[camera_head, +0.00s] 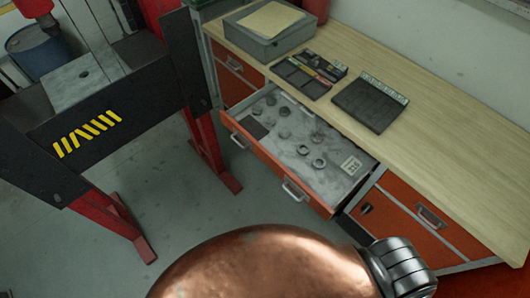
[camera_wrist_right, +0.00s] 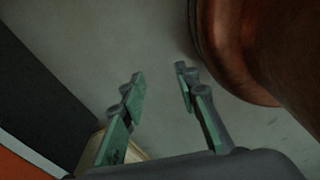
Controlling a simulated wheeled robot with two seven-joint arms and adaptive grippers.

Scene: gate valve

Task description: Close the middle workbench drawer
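The middle workbench drawer (camera_head: 300,150) stands pulled out from the orange workbench in the head view. It has an orange front with two metal handles, one (camera_head: 294,190) nearer and one (camera_head: 238,140) farther. Several rings and small metal parts and a white label lie in it. My right gripper (camera_wrist_right: 160,82) shows in the right wrist view with its green-padded fingers apart and nothing between them. Grey floor lies behind the fingers. Neither gripper shows in the head view, so I cannot see the right gripper's distance to the drawer.
A large copper rounded body (camera_head: 260,268) fills the bottom of the head view and also the upper right of the wrist view (camera_wrist_right: 240,50). The wooden benchtop (camera_head: 450,150) holds a grey box (camera_head: 262,42) and trays. A red-legged black press (camera_head: 95,130) stands left. Floor (camera_head: 200,215) before the drawer is clear.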

